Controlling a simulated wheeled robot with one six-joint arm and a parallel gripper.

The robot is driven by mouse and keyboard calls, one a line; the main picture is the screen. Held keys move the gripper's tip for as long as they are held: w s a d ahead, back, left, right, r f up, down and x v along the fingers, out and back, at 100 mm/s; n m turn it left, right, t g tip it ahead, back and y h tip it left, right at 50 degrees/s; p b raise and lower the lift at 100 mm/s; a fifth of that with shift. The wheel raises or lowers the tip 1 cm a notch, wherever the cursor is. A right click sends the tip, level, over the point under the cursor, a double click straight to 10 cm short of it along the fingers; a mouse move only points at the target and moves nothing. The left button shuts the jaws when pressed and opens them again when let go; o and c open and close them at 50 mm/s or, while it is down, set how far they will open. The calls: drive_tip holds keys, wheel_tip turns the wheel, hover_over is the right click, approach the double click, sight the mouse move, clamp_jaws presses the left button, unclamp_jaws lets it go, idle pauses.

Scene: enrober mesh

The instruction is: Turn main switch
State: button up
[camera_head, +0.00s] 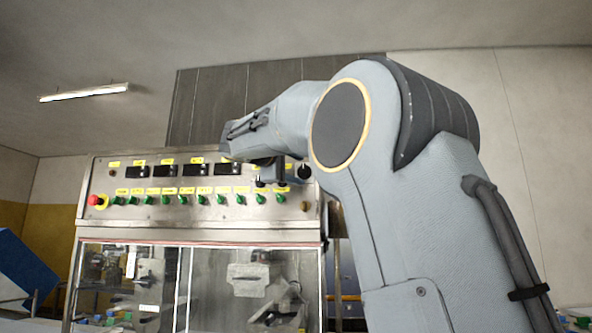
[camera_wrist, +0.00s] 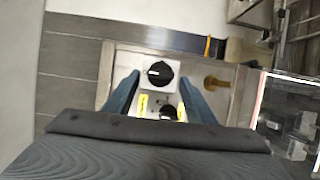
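In the wrist view a black rotary switch knob (camera_wrist: 160,73) with a white mark sits on a square white plate. My gripper (camera_wrist: 160,82) is open, with one blue-grey finger to each side of the knob and visible gaps between. I cannot tell how deep the fingertips are relative to the knob. A second black knob (camera_wrist: 168,112) shows nearer the gripper body, beside yellow labels. In the head view a black knob (camera_head: 304,172) shows at the right end of the control panel (camera_head: 97,180). My arm hides part of the panel and most of the gripper there.
The panel carries a red emergency button (camera_head: 97,201), a row of green knobs (camera_head: 183,200) and several dark displays (camera_head: 198,170). Below is a glazed machine enclosure (camera_head: 210,285). A brass-coloured fitting (camera_wrist: 215,82) sits right of the knob in the wrist view.

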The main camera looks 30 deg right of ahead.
drive_tip(key=b+v, duration=0.2)
drive_tip(key=v, duration=0.5)
drive_tip(key=shift+s+a, duration=0.2)
drive_tip(key=shift+a, duration=0.15)
idle(0.5)
